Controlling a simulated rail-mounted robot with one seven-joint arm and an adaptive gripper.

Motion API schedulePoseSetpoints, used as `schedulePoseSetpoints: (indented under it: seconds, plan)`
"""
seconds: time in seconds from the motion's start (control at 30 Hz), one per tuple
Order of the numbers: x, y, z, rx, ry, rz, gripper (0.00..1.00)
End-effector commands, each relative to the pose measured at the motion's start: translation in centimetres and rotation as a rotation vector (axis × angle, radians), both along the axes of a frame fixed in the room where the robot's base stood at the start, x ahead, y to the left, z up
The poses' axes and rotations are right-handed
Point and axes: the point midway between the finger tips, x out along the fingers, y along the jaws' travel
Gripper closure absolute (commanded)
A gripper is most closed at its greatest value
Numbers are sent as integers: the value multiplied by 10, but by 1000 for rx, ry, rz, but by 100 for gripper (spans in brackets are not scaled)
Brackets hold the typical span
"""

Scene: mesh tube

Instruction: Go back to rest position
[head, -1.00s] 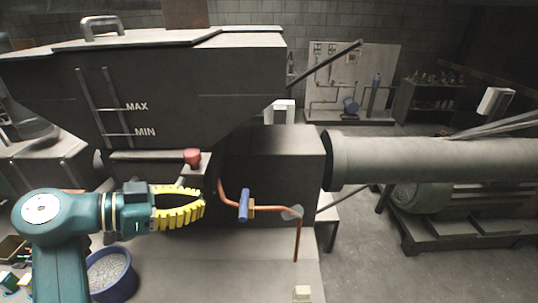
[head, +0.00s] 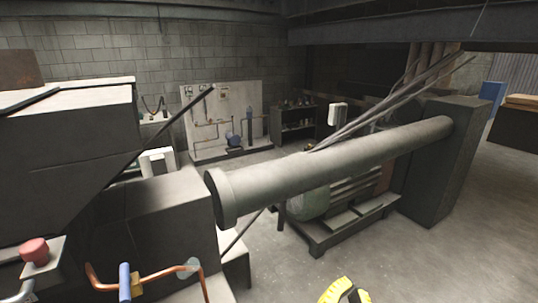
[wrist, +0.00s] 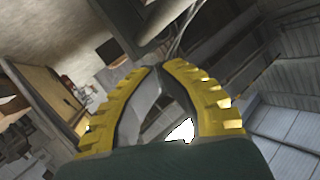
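My gripper (head: 347,290) shows only in part at the bottom edge of the head view, right of centre, as yellow ribbed fingers. In the wrist view the two yellow fingers of my gripper (wrist: 162,67) curve inward and their tips come together. Nothing is held between them. The gripper is away from the copper pipe (head: 158,276) and its blue-handled valve (head: 125,283), which are at the lower left of the head view. Most of my arm is out of view.
A long grey mesh tube (head: 330,168) runs from the dark machine block (head: 165,222) to a pillar (head: 440,165) at right. A red knob (head: 34,251) is at far left. Open concrete floor (head: 430,255) lies at lower right.

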Motion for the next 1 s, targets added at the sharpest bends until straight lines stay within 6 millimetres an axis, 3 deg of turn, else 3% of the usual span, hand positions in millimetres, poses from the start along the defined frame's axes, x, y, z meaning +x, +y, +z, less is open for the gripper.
schedulePoseSetpoints:
  seconds: [0.1,0.33,0.37,0.4,0.67,0.83,1.0]
  plan:
    - [-29,5,52,-105,-183,151,100]
    - [-81,63,151,-419,-516,394,100]
    - [-79,66,154,-485,-519,399,100]
    - [-80,65,172,-536,-508,388,100]
    - [-79,64,272,-517,-505,387,100]
    - [-78,64,345,-510,-504,388,100]
    - [-78,64,387,-505,-503,388,100]
